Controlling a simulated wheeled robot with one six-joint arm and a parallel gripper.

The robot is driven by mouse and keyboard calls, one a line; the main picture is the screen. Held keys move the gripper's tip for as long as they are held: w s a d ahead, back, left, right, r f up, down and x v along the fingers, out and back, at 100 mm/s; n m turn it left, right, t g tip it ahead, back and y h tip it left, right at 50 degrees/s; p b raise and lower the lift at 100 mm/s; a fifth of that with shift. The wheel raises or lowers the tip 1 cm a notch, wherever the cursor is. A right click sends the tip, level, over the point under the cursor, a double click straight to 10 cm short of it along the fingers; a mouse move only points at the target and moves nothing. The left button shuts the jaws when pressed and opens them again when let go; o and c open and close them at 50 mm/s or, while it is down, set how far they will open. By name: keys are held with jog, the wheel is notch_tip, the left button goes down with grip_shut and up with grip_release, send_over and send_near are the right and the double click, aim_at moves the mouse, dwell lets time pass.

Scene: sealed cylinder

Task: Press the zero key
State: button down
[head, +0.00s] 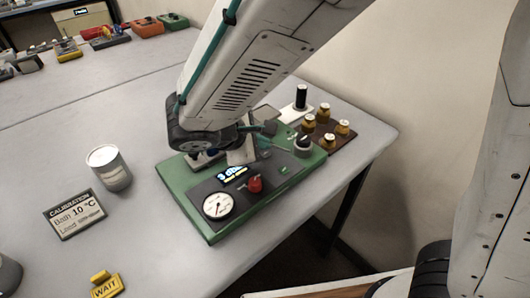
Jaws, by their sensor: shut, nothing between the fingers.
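A green instrument (212,232) lies on the grey table, with a dark panel on its top. The panel carries a lit display (233,177), a white round dial (218,205) and a red knob (255,184). My arm comes down from the upper right, and my gripper (238,157) is low over the instrument's far part. It is shut and empty. The arm and gripper hide part of the panel behind the display. I cannot make out which control is the zero key, nor whether the fingertips touch the panel.
A grey cylinder (109,168) stands left of the instrument, near a calibration card (75,214) reading "Bath 10 °C". A yellow "WAIT" sign (107,287) is at the front. A brown tray (333,142) of small brass-coloured jars and a black-topped post (301,97) stand behind right.

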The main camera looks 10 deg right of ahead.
jog(key=shift+f, duration=0.1)
dwell(0.6)
jog(key=shift+f, duration=0.35)
jog(key=shift+f, duration=0.35)
dwell(0.5)
dwell(0.4)
jog(key=shift+r, duration=0.8)
jog(key=shift+r, duration=0.1)
notch_tip(320, 180, up, 5)
jog(key=shift+f, duration=0.1)
dwell(0.7)
